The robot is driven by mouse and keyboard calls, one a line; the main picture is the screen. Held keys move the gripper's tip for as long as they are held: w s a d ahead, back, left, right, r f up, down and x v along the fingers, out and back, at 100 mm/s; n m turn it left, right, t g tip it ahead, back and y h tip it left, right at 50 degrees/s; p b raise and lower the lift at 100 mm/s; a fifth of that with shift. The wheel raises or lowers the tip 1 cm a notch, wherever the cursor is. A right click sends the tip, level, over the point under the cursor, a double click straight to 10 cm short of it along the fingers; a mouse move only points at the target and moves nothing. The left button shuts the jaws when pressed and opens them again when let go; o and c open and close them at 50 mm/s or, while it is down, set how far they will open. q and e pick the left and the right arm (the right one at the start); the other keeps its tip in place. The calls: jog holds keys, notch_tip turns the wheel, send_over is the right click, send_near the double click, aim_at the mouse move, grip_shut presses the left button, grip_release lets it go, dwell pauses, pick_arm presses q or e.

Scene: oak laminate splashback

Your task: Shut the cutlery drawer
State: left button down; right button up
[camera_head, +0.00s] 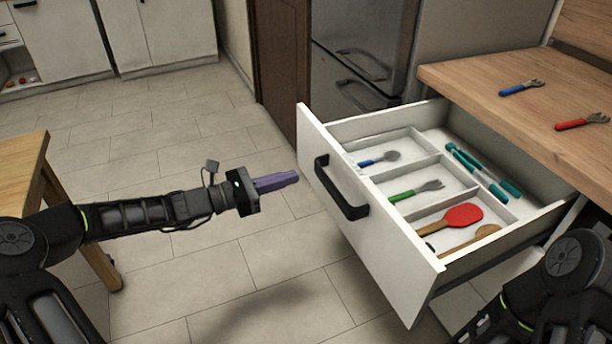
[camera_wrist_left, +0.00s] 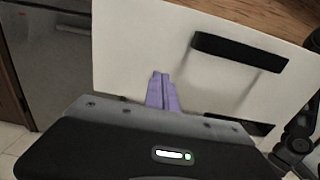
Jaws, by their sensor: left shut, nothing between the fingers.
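The cutlery drawer (camera_head: 367,225) is pulled well out from under the counter, its white front facing left with a black bar handle (camera_head: 340,188). Its tray holds a blue spoon (camera_head: 379,159), a green fork (camera_head: 416,190), teal tongs (camera_head: 483,172), a red spatula (camera_head: 452,219) and a wooden spoon (camera_head: 470,240). My left gripper (camera_head: 296,177) is shut and empty, its purple fingers pointing at the drawer front near its far end. In the left wrist view the fingers (camera_wrist_left: 161,90) point at the white front (camera_wrist_left: 140,45), beside the handle (camera_wrist_left: 238,52); contact is unclear. My right gripper is out of view.
The wooden counter (camera_head: 510,95) above the drawer bears a blue-handled fork (camera_head: 521,87) and a red-handled fork (camera_head: 582,121). A wooden table (camera_head: 22,165) stands at the left. A steel appliance (camera_head: 362,50) stands behind the drawer. The tiled floor between is clear.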

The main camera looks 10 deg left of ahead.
pick_arm(q)
jog(key=x, duration=0.5)
jog(key=shift+b, duration=0.4)
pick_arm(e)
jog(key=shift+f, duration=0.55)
pick_arm(q)
jog(key=shift+w+d, duration=0.15)
jog(key=shift+d, duration=0.05)
